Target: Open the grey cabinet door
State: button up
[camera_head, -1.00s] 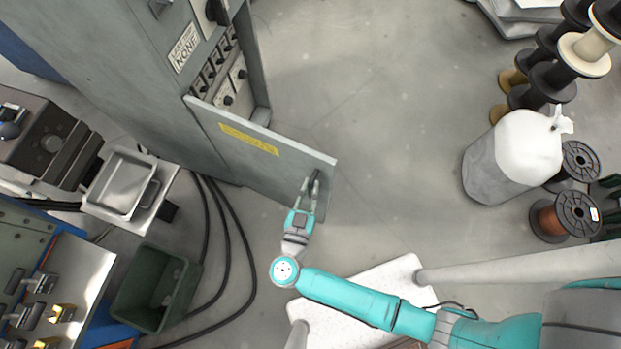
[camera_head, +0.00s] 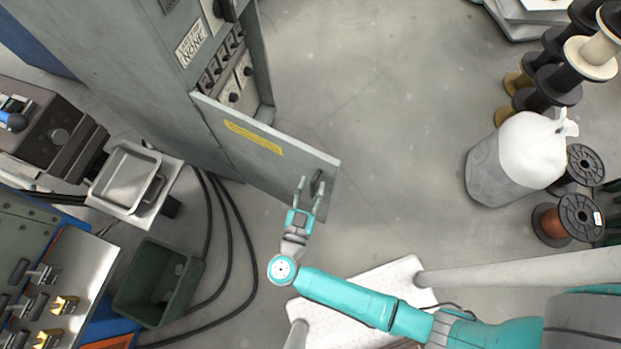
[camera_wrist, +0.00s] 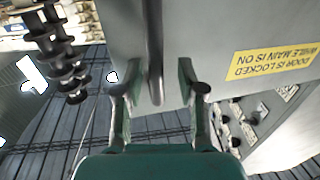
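The grey cabinet (camera_head: 130,75) stands at the upper left in the head view. Its grey door (camera_head: 225,140), with a yellow label (camera_head: 254,137), is swung out from the front, and switches show behind it. The dark door handle (camera_head: 317,183) is near the door's free edge. In the wrist view the handle (camera_wrist: 154,60) hangs between the fingers, with clear gaps on both sides. My gripper (camera_head: 309,184) is open at the handle, its fingers apart. It also shows in the wrist view (camera_wrist: 160,92).
A green bin (camera_head: 158,285) and black cables (camera_head: 240,250) lie left of my arm. A grey drum with a white bag (camera_head: 530,148) and spools (camera_head: 580,215) stand at the right. The floor (camera_head: 390,110) between door and drum is clear.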

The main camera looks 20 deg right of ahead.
jog(key=v, duration=0.7)
jog(key=shift+a, duration=0.2)
dwell(0.5)
